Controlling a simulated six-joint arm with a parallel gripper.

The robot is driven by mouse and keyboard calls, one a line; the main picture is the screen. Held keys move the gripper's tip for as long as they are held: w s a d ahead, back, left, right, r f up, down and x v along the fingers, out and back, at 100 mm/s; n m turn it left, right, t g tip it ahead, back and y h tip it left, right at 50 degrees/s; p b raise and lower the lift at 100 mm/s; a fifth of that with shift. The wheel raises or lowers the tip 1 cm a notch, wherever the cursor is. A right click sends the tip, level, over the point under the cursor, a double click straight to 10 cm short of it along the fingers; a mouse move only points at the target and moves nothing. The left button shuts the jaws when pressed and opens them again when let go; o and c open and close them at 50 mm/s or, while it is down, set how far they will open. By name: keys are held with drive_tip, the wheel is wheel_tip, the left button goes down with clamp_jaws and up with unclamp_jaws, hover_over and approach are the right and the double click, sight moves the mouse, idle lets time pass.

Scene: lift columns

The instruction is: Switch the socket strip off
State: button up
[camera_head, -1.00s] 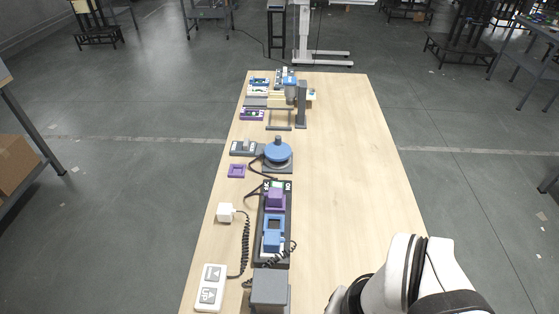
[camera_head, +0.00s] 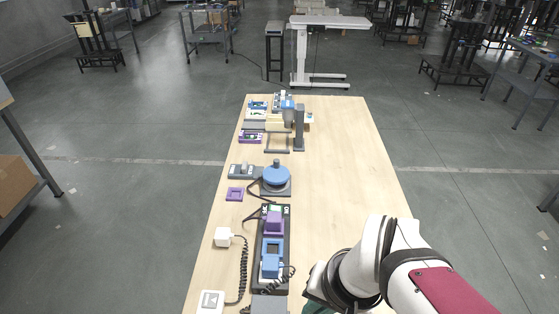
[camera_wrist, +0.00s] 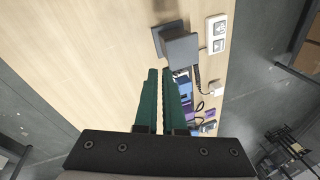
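The socket strip (camera_head: 286,232) is a long dark strip on the left half of the table. A purple block and blue blocks sit along it, and light markings show at its far end. The switch state is too small to read. In the wrist view the strip is partly hidden behind a finger, with blue parts (camera_wrist: 184,90) showing. My gripper (camera_wrist: 160,72) has two green fingers with a narrow empty gap between them, above the table. In the head view only a bit of green shows at the bottom edge, right of the strip's near end.
A grey box (camera_wrist: 180,46) stands at the strip's near end beside a white two-button panel (camera_wrist: 215,33). A white cube (camera_head: 222,237) with a coiled cable lies left of the strip. A blue round device (camera_head: 277,176) stands beyond it. The table's right side (camera_head: 345,170) is clear.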

sight(273, 205)
drive_tip(key=w+a+t, duration=0.1)
drive_tip(key=w, duration=0.3)
drive_tip(key=w+a+f+n+t, duration=0.1)
drive_tip(key=w, duration=0.4)
drive_tip(key=w+a+n+t, duration=0.1)
drive_tip(key=w+a, duration=0.1)
drive_tip(key=w, duration=0.3)
drive_tip(key=shift+w+a+f+y, duration=0.1)
drive_tip(key=shift+f+y, duration=0.2)
drive_tip(key=shift+f, duration=0.05)
clamp_jaws()
drive_tip(key=w+a+f+t, duration=0.1)
drive_tip(key=w, duration=0.4)
drive_tip(key=w+a+f+t+h, duration=0.1)
drive_tip(key=w+f+t, duration=0.1)
drive_tip(key=w, duration=0.3)
drive_tip(key=w+a+f+n+t, duration=0.1)
drive_tip(key=w+f, duration=0.1)
drive_tip(key=w, duration=0.3)
drive_tip(key=shift+h, duration=0.3)
